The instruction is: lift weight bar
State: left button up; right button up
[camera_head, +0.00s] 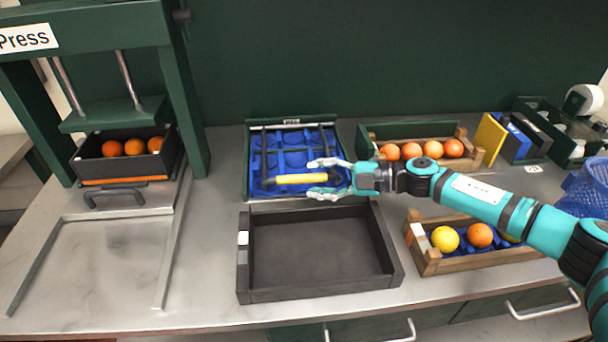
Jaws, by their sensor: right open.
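A bar with a yellow grip (300,179) and a dark left end lies at the front of the blue-lined tray (248,165) in the camera_head view. I take it to be the weight bar. My right gripper (318,178) reaches in from the right and is open, with one finger behind the yellow grip and one in front of it. The bar's right end is between the fingers; I cannot tell whether they touch it. My left gripper is not in view.
An empty dark tray (243,275) stands in front. At left, a green press (187,110) stands over a dark box of oranges (120,165).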

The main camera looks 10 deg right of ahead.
aim_at(304, 179)
jog(key=shift+x, duration=1.85)
grip_shut()
